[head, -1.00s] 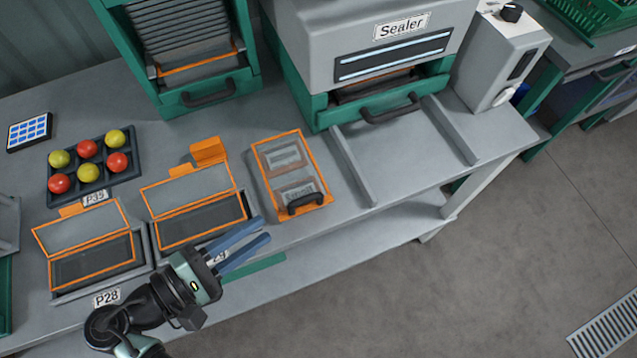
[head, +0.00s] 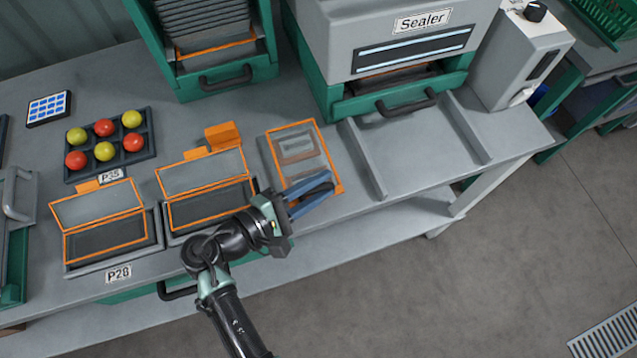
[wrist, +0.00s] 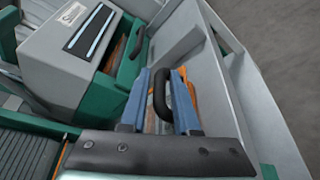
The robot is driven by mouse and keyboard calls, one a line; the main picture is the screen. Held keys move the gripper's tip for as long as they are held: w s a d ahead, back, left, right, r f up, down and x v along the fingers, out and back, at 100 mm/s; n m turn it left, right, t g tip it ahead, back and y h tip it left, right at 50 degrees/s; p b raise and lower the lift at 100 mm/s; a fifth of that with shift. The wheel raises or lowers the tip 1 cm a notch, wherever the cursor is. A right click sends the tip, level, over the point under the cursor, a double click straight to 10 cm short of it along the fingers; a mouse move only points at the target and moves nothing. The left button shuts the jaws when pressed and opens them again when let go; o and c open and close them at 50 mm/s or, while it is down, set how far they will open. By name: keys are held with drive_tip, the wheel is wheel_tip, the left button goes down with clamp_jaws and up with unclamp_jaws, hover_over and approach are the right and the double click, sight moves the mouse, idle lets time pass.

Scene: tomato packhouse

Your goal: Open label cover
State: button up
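The label cover (head: 326,155) is a clear, orange-framed lid lying shut on the bench, with pale labels visible beneath it. Its black handle (wrist: 160,94) shows in the wrist view; in the head view my gripper hides it. My gripper (head: 322,187) is at the cover's front edge, its blue fingers spread. In the wrist view my gripper (wrist: 167,88) has one finger on each side of the handle, with a gap visible on the left. I cannot tell whether the right finger touches the handle.
Two orange-framed lidded trays (head: 110,266) stand open to the left. A dark tray (head: 149,113) holds red and yellow tomatoes. The sealer (head: 420,60) stands behind and to the right, with grey rails (head: 362,160) in front.

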clamp_jaws()
idle(1.3)
